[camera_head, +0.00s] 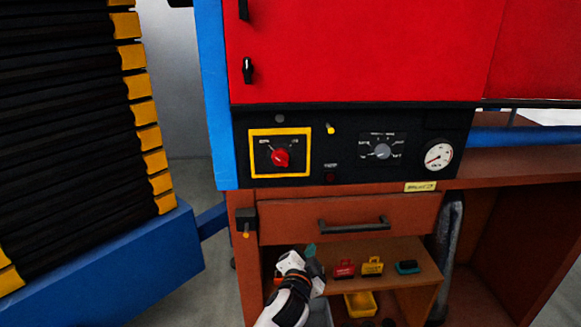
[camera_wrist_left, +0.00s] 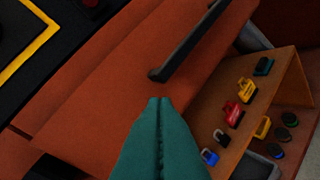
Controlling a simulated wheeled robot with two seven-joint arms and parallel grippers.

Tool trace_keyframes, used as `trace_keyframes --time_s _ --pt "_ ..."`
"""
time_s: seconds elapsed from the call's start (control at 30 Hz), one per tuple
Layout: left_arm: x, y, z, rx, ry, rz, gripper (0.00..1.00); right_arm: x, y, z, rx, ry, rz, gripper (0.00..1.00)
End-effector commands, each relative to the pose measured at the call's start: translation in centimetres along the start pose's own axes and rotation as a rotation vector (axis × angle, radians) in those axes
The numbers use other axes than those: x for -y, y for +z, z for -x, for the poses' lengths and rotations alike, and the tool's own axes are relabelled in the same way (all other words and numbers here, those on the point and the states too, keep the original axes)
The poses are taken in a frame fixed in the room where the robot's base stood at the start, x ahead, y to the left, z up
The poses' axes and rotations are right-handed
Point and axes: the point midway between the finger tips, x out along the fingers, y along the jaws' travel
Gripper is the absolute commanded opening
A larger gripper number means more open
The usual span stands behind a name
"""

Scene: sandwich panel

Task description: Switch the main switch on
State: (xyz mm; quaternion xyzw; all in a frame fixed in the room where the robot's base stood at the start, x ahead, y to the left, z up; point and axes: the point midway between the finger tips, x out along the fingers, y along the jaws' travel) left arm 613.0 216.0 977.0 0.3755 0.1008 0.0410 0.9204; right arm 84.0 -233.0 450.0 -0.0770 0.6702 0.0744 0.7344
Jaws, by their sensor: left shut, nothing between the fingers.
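The main switch (camera_head: 281,157) is a red rotary knob inside a yellow square frame on the black control panel (camera_head: 349,183). In the head view the knob's pointer is tilted toward the upper left. My left gripper (camera_head: 310,250) is below the panel, in front of the brown drawer's lower edge and apart from the switch. In the left wrist view its teal fingers (camera_wrist_left: 156,102) are shut together and empty, pointing toward the drawer front. Only a corner of the yellow frame (camera_wrist_left: 28,62) shows there; the knob is out of that view. My right gripper is not in view.
A drawer (camera_head: 285,222) with a black handle (camera_head: 354,224) is under the panel. Red (camera_head: 344,268) and yellow (camera_head: 372,265) padlock-like items stand on the shelf below. A grey selector (camera_head: 382,151) and a gauge (camera_head: 438,155) are right of the switch.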

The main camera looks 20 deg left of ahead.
Motion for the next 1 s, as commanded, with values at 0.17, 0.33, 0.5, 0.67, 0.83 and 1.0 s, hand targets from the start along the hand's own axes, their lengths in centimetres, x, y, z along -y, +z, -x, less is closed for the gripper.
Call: trace_keyframes --time_s 0.17,0.33,0.5,0.67,0.83,1.0 --pt "-9.9 7.9 2.5 0.119 0.22 -0.025 0.0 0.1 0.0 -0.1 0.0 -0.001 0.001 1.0" --pt "-14.8 11.2 4.9 0.168 0.339 -0.032 0.0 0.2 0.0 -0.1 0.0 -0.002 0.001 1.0" --pt "-16.1 12.0 5.7 0.18 0.372 -0.033 0.0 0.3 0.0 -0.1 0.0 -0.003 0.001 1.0" --pt "-16.1 12.0 5.7 0.18 0.371 -0.033 0.0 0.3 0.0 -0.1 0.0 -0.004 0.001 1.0" --pt "-16.2 12.0 5.5 0.18 0.37 -0.033 0.0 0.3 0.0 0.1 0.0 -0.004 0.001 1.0" --pt "-17.0 12.5 3.8 0.178 0.371 -0.034 0.0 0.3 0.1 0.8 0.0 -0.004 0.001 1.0"
